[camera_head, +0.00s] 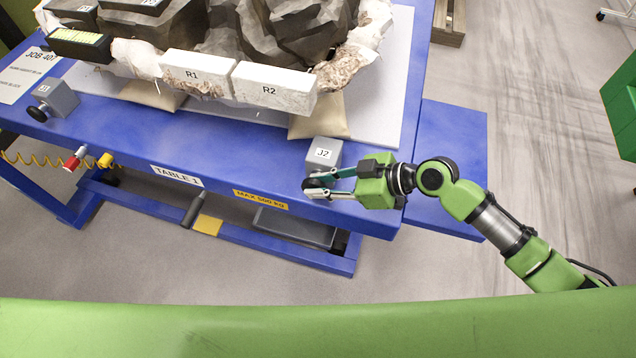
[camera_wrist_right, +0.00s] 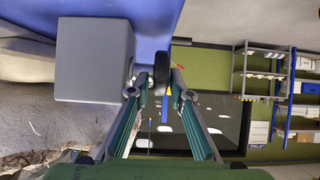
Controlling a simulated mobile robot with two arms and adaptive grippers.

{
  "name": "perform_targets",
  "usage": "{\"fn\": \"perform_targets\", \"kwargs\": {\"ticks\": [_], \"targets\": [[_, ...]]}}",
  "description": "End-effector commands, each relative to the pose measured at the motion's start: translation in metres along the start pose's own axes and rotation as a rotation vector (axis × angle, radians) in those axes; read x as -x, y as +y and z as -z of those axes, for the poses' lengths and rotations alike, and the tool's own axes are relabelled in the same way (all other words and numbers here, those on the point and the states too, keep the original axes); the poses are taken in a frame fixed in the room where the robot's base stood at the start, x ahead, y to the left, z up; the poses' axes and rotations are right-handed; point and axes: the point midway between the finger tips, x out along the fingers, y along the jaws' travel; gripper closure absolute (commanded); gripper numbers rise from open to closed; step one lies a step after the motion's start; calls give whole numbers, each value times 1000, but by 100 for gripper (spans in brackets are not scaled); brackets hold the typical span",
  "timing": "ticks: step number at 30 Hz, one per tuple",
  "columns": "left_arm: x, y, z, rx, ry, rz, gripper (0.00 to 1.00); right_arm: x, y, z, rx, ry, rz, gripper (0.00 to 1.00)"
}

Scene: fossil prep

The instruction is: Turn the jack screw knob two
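The jack block J2 (camera_head: 324,153) is a grey cube at the front right of the blue table. It fills the upper left of the right wrist view (camera_wrist_right: 95,60). Its dark round knob (camera_wrist_right: 162,68) sticks out from the block on a short stem and shows edge-on. My right gripper (camera_head: 318,185) reaches in from the right at the knob. In the right wrist view its green-lined fingers are apart, with the knob at or just beyond the tips. A gap shows between the left finger and the knob; contact on the right finger is unclear. My left gripper is not in view.
Another jack block (camera_head: 57,98) with a black knob stands at the table's left. White blocks R1 (camera_head: 196,75) and R2 (camera_head: 272,88) lie by the dark fossil mass (camera_head: 300,30) behind J2. Tan sandbags (camera_head: 320,117) lie beneath. The blue table edge (camera_head: 330,215) runs below the gripper.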

Motion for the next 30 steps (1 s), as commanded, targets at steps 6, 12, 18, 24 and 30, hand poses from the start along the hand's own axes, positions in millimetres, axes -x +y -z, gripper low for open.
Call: {"fn": "perform_targets", "kwargs": {"ticks": [6, 12, 18, 24, 30], "targets": [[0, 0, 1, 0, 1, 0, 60, 41, 0, -2, 1, -6, -2, 81], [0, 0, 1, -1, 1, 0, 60, 82, 0, -1, 1, -4, -2, 81], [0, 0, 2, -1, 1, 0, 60, 108, 0, -1, 1, -2, -2, 81], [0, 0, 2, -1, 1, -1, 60, 114, 0, 0, 1, 0, -1, 81], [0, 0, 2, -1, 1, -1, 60, 114, 0, 0, 1, 0, -1, 81]]}}
